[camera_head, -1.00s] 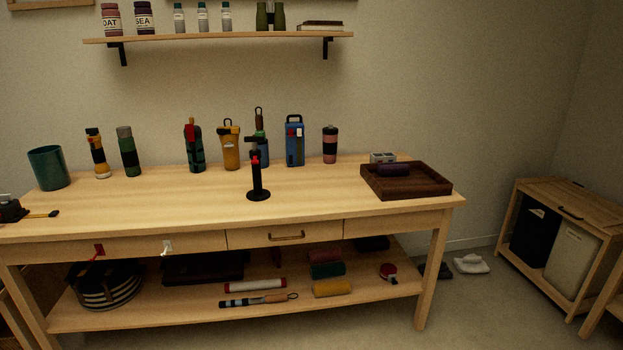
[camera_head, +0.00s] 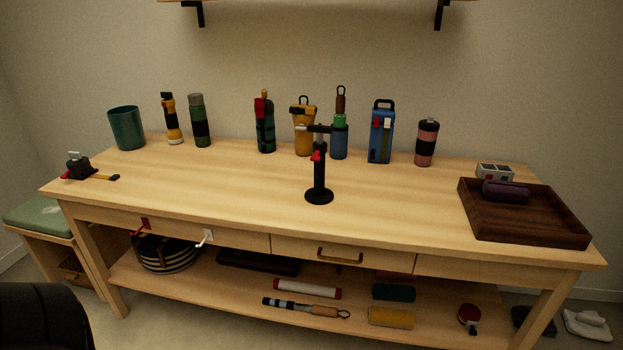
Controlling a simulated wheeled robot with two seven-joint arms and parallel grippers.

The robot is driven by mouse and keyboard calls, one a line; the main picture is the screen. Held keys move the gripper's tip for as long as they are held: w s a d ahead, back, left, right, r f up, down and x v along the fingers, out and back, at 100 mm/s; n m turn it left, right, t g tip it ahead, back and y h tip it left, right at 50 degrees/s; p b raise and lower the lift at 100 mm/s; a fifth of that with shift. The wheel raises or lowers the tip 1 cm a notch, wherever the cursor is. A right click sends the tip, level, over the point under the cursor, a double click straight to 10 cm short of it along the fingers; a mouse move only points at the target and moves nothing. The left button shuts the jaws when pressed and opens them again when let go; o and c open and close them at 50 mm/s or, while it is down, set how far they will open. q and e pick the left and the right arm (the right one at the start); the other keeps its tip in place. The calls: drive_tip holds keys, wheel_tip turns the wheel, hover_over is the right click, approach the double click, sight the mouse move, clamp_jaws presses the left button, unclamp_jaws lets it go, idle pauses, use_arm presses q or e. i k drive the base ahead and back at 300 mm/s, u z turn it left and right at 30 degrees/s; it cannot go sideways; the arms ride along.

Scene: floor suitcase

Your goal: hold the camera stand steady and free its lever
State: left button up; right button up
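The camera stand (camera_head: 320,180) is a black post on a round black base. It stands upright near the middle of the wooden table, towards the front. A black head with a pale end sits on top of the post. A red lever (camera_head: 316,156) shows on the upper part of the post; whether it is locked or loose cannot be told from here. Neither of my grippers is in view, and nothing touches the stand.
The wooden table (camera_head: 230,195) is clear around the stand. Several bottles and flasks, including a blue one (camera_head: 381,135), line the back. A dark wooden tray (camera_head: 520,228) is at the right. A black clamp-like tool (camera_head: 80,167) lies at the left. A dark rounded shape fills the lower left corner.

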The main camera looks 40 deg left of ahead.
sight(317, 158)
drive_tip(key=u, duration=0.7)
drive_tip(key=i, duration=0.8)
drive_tip(key=u, duration=0.8)
